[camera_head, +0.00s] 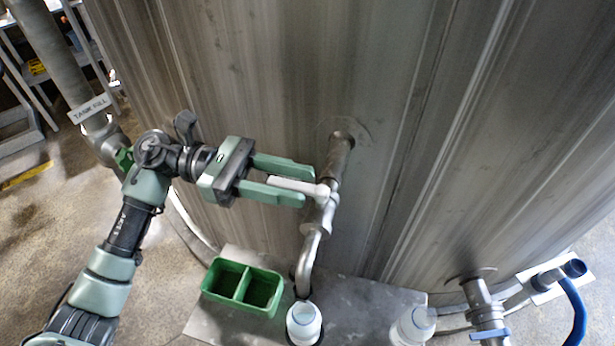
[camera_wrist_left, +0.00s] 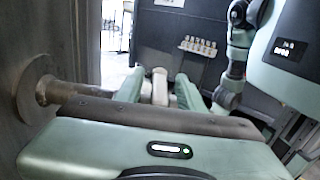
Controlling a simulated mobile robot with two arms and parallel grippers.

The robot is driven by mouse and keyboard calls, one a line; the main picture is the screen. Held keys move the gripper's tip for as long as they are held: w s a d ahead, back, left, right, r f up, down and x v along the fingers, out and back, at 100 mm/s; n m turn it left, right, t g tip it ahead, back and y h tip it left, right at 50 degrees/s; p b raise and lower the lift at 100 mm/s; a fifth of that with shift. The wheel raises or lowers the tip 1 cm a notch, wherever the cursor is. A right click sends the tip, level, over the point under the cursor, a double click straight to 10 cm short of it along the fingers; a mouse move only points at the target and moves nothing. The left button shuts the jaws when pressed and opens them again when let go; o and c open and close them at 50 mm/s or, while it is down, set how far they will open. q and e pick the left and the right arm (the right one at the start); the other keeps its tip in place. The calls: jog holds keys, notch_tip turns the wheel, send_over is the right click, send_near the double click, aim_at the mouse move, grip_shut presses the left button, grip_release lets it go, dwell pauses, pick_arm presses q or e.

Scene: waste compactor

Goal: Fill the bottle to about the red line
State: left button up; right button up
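A white bottle (camera_head: 303,323) stands under the curved metal spout (camera_head: 307,262), its open top near the spout's end. I cannot see a red line or a fill level on it. The spout comes from a tap on the big metal tank, and the tap has a white lever handle (camera_head: 298,186). My left gripper (camera_head: 308,186) is open around the lever, one green finger on each side. The lever also shows between the fingers in the left wrist view (camera_wrist_left: 160,86), with gaps beside it. My right gripper is not in view.
A second whitish bottle (camera_head: 412,327) stands to the right on the metal shelf (camera_head: 362,305). A green two-part bin (camera_head: 243,287) is left of the spout. A lower right pipe has a blue-handled valve (camera_head: 490,334), near a blue hose (camera_head: 577,310). The tank wall (camera_head: 270,70) is close behind.

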pick_arm(q)
jog(key=shift+p+x, duration=0.35)
jog(key=shift+x, duration=1.05)
grip_shut()
dwell(0.4)
